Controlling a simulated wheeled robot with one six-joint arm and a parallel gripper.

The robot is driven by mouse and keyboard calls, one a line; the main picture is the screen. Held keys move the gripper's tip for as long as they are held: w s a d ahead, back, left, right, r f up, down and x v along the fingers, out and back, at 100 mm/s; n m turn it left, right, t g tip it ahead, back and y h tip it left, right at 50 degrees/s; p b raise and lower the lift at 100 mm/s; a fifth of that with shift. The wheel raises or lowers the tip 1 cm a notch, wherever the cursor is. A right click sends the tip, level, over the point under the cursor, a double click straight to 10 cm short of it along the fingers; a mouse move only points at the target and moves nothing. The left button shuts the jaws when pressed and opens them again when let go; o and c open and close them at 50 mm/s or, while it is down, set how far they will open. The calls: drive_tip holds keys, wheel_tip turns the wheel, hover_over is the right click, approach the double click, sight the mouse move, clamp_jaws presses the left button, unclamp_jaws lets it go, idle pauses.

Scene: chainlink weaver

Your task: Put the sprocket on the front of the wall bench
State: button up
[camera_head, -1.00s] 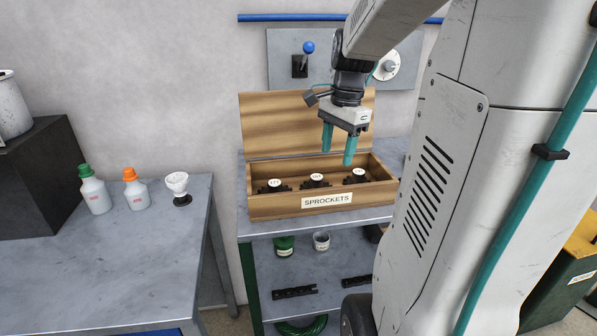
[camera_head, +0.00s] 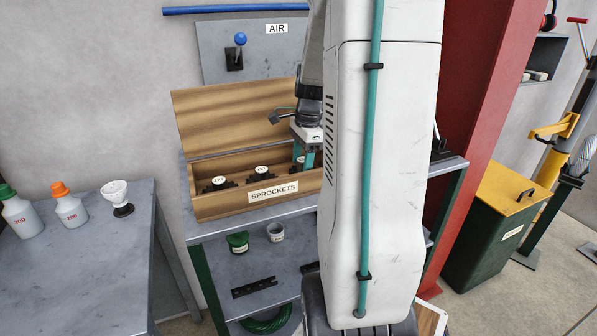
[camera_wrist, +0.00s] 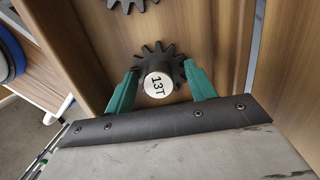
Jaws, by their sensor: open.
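An open wooden box (camera_head: 212,207) labelled SPROCKETS stands on a metal shelf unit and holds several dark sprockets with white tops. My gripper (camera_head: 305,160) is lowered into the right end of the box, partly hidden by my arm. In the wrist view, the sprocket marked 13T (camera_wrist: 158,82) sits between the two green fingers of my gripper (camera_wrist: 160,85). The fingers are open, one on each side of it. Contact with it is not clear. Two other sprockets, a left one (camera_head: 219,183) and a middle one (camera_head: 262,172), stand in the box.
A grey bench (camera_head: 90,255) at the left carries bottles and a small white cup on a dark base. A green pot (camera_head: 238,242) and a clear cup (camera_head: 275,232) stand on the lower shelf. A red column (camera_head: 490,120) and a yellow-lidded bin (camera_head: 500,225) are at the right.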

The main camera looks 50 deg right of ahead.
clamp_jaws()
drive_tip(key=shift+r, duration=0.1)
